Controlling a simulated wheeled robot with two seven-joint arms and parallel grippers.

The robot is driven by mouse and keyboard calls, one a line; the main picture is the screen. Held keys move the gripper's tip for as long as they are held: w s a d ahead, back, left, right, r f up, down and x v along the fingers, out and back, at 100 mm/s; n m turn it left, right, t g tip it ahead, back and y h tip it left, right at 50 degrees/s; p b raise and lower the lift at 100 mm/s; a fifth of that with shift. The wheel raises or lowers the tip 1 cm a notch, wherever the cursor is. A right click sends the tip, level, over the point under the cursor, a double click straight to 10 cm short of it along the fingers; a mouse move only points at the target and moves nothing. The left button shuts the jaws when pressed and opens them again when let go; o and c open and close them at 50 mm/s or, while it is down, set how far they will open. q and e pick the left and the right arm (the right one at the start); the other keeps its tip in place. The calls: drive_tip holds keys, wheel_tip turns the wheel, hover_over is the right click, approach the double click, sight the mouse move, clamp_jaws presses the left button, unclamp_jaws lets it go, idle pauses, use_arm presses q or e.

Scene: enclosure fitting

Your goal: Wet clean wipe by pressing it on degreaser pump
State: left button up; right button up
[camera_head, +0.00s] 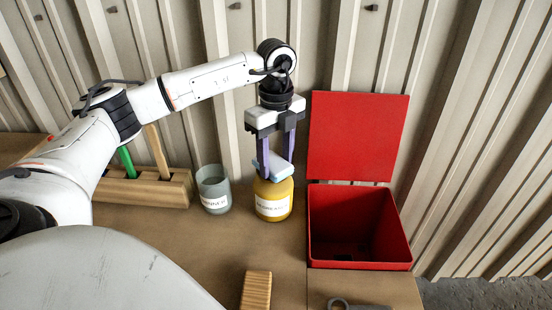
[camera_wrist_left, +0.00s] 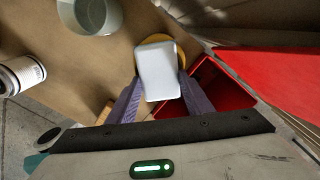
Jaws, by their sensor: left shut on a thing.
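My left gripper (camera_head: 275,163) is shut on a light blue wipe (camera_head: 273,168), a flat folded pad. It holds the wipe at the top of a yellow degreaser bottle (camera_head: 273,202) with a white label. The wipe covers the bottle's top, so the pump is hidden and I cannot tell how hard they touch. In the left wrist view, the pale wipe (camera_wrist_left: 158,70) sits between the two purple fingers (camera_wrist_left: 158,98), with the yellow bottle's rim (camera_wrist_left: 180,54) showing behind it. My right gripper is not in view.
An open red bin (camera_head: 360,226) stands right of the bottle, its lid raised. A grey-green labelled cup (camera_head: 213,190) stands left of it. A wooden rack (camera_head: 145,190) holds handled tools. A wooden block (camera_head: 256,290) and a grey metal tool (camera_head: 350,304) lie in front. A ribbed wall is behind.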

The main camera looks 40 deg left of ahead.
sight(276, 164)
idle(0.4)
use_arm(q)
wheel_tip(276, 164, up, 2)
drive_tip(key=shift+r+p, duration=0.1)
drive_tip(key=shift+p, duration=0.9)
wheel_tip(276, 164, up, 3)
drive_tip(key=shift+f+p, duration=0.15)
drive_tip(key=shift+p, duration=1.05)
drive_tip(key=shift+r+p, duration=0.95)
drive_tip(key=shift+r, duration=0.15)
drive_tip(key=shift+f, duration=0.1)
